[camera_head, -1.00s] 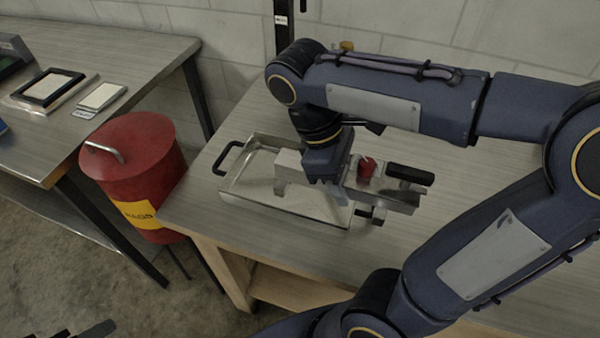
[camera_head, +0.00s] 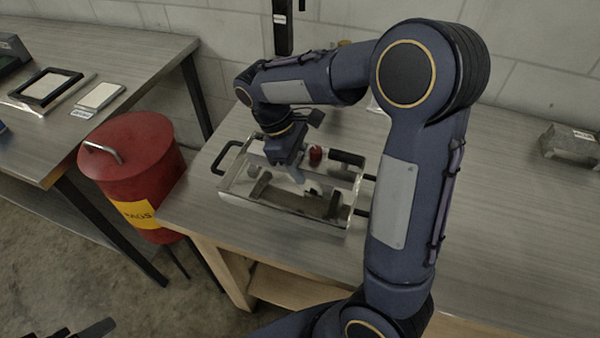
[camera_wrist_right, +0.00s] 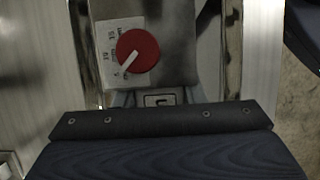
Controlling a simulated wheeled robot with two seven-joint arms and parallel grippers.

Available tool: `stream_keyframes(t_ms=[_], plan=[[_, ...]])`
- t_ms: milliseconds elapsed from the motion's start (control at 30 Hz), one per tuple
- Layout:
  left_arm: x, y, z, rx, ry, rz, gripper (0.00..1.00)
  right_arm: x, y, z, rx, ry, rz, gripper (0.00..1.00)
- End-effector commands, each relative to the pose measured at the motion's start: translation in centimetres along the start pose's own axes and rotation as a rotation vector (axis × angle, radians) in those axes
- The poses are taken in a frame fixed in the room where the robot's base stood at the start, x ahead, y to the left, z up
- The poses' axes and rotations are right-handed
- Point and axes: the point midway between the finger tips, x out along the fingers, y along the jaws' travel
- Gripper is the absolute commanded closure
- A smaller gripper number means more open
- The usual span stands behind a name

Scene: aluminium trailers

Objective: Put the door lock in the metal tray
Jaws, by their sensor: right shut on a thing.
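The door lock (camera_head: 316,155) is a grey metal block with a red knob and a black handle. My right gripper (camera_head: 286,163) is shut on it and points down over the metal tray (camera_head: 228,184). The lock is over the tray's inside, low down; I cannot tell if it touches the floor of the tray. In the right wrist view the lock's red knob (camera_wrist_right: 138,50) and grey face show just beyond the gripper, whose fingertips are hidden. A dark tip (camera_head: 95,330) at the bottom left may be my left gripper; its jaws cannot be made out.
The tray stands on a grey worktable (camera_head: 480,220), with a black handle (camera_head: 229,156) at its left end. A grey metal part (camera_head: 570,145) lies at the far right. A red bin (camera_head: 130,165) stands left of the table.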

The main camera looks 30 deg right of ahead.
Motion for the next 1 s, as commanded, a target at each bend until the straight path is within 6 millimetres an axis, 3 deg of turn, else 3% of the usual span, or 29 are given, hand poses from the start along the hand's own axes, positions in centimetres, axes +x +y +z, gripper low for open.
stream_keyframes(t_ms=[300,667,700,867,1000], plan=[[0.2,-0.1,0.1,0.0,0.0,0.0,0.38,3.1,0.3,-1.5,0.002,-0.002,-0.001,1.0],[0.4,-0.2,0.2,0.0,0.0,0.0,0.38,3.5,0.2,-1.7,0.001,-0.001,0.0,1.0],[0.4,-0.2,0.2,0.0,0.0,0.0,0.38,3.5,0.2,-1.7,0.001,-0.001,0.0,0.61],[0.3,-0.1,0.2,0.0,0.0,0.0,0.38,3.5,0.2,-1.7,0.001,-0.001,-0.001,0.42],[0.3,-0.1,0.2,0.0,0.0,0.0,0.38,3.4,0.2,-1.7,0.001,-0.001,-0.001,0.42]])
